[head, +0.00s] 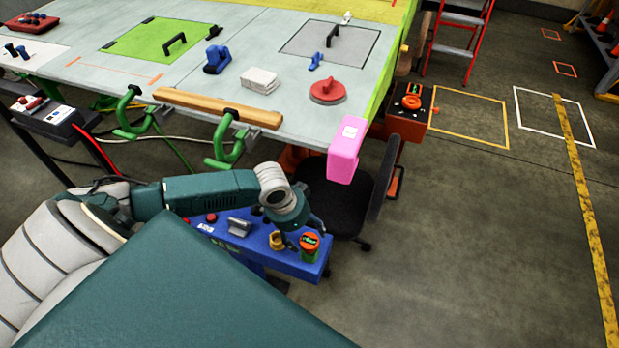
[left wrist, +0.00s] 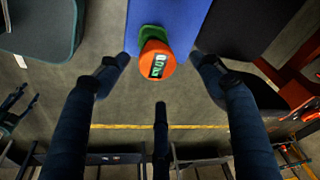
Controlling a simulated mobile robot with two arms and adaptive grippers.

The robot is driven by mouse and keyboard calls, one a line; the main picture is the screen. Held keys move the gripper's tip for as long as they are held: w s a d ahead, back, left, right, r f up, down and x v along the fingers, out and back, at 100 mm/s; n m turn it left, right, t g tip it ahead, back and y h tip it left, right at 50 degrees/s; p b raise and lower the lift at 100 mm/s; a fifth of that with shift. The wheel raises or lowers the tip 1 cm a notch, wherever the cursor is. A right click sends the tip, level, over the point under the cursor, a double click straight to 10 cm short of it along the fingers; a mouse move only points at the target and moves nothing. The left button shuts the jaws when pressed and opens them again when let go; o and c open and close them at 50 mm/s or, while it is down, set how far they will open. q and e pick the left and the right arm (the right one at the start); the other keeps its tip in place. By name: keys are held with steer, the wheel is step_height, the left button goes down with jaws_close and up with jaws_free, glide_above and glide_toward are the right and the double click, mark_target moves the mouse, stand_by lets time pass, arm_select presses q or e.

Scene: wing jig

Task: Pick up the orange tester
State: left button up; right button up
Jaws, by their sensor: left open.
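The orange tester (head: 309,243) stands near the right end of a blue shelf, its orange top with a small display facing up. In the left wrist view the tester (left wrist: 157,64) shows an orange top and a green part, centred between my fingers. My left gripper (head: 298,228) is open above and around the tester, with fingers on both sides and clear gaps. It is not holding it. What seems to be my right gripper (left wrist: 20,102) shows small and dark at the left edge of the left wrist view; its opening is unclear.
The blue shelf (head: 268,257) also holds a yellow item (head: 275,240), a grey metal piece (head: 239,226) and a red button. A pink block (head: 346,150) sits at the corner of the workbench (head: 310,95). A black chair (head: 345,195) stands behind the shelf.

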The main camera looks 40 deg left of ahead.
mark_target(309, 241)
arm_select(q)
steer(key=shift+p+x, duration=0.75)
steer(key=shift+x, duration=2.35)
steer(key=shift+s+d+r, duration=0.1)
steer(key=shift+s, duration=0.05)
steer(key=c, duration=1.2)
